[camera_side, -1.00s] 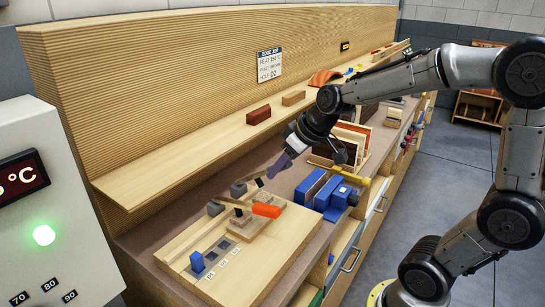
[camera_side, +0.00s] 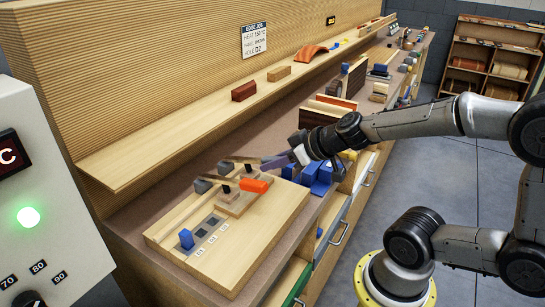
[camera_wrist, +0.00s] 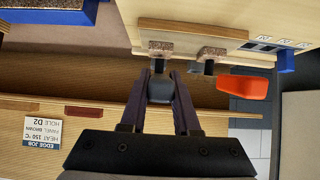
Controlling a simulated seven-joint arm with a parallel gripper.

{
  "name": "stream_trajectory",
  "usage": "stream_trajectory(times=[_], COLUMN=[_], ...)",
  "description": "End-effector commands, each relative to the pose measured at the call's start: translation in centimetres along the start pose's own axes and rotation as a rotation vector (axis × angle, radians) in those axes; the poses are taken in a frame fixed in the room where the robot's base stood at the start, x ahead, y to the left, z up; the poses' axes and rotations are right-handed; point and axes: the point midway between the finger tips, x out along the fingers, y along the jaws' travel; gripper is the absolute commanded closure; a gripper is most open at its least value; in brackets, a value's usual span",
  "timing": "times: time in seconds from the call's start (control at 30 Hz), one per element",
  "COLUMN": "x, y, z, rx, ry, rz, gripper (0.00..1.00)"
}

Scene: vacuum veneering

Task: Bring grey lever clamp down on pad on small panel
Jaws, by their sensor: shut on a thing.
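My gripper (camera_side: 266,163) is shut on the grey handle of the grey lever clamp (camera_wrist: 160,90), which shows between its fingers in the wrist view. In the side view the fingers largely hide the handle, and the clamp's lever runs left from them over the small panel (camera_side: 238,203). A black presser (camera_side: 248,168) sits under the lever. I cannot tell whether it touches the pad. In the wrist view two speckled pads (camera_wrist: 160,47) lie by the panel's edge. The other clamp, with an orange handle (camera_side: 254,185), lies alongside.
The wooden board (camera_side: 270,218) has a blue peg (camera_side: 186,239) by a row of dark squares. A shelf (camera_side: 150,150) with a red-brown block (camera_side: 245,91) runs behind. A control box (camera_side: 40,200) stands at left.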

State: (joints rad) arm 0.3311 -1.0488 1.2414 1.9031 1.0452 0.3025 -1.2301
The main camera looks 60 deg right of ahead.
Motion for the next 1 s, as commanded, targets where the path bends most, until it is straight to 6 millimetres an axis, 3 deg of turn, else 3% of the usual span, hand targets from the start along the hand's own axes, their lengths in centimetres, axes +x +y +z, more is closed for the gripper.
stream_trajectory(times=[0.87,0.9,1.0], x=[0.37,0.37,0.37], y=[0.06,0.06,0.04], z=[0.85,0.85,0.85], rx=[0.000,0.000,0.000], ry=[0.055,0.055,0.055], rz=[0.001,0.002,0.001], gripper=[1.00,0.65,0.47])
